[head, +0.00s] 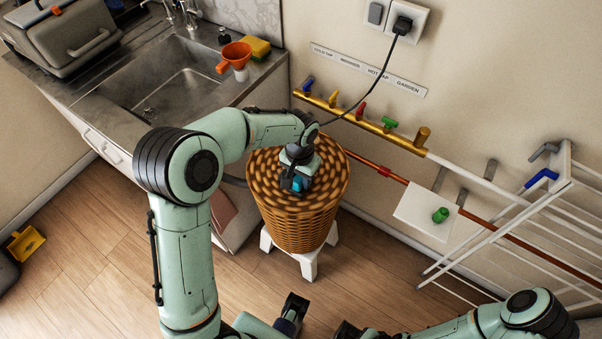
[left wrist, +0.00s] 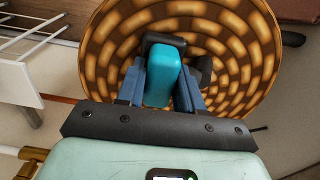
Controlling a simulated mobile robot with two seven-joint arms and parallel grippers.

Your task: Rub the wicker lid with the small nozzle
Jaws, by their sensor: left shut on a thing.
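The round wicker lid (head: 270,170), woven in brown and tan, tops a wicker basket (head: 300,228) on a white stool. It fills much of the left wrist view (left wrist: 105,50). My left gripper (head: 297,184) is over the middle of the lid, pointing down. It is shut on a turquoise piece, seemingly the small nozzle (left wrist: 162,82), held between its two blue-grey fingers. The nozzle's lower end is hidden, so I cannot tell whether it touches the lid.
A sink counter (head: 190,75) with an orange funnel (head: 235,58) and a yellow sponge (head: 257,47) stands at the left. A brass pipe (head: 365,122) with coloured taps runs along the wall. A white drying rack (head: 500,235) and a green piece (head: 440,215) are at the right.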

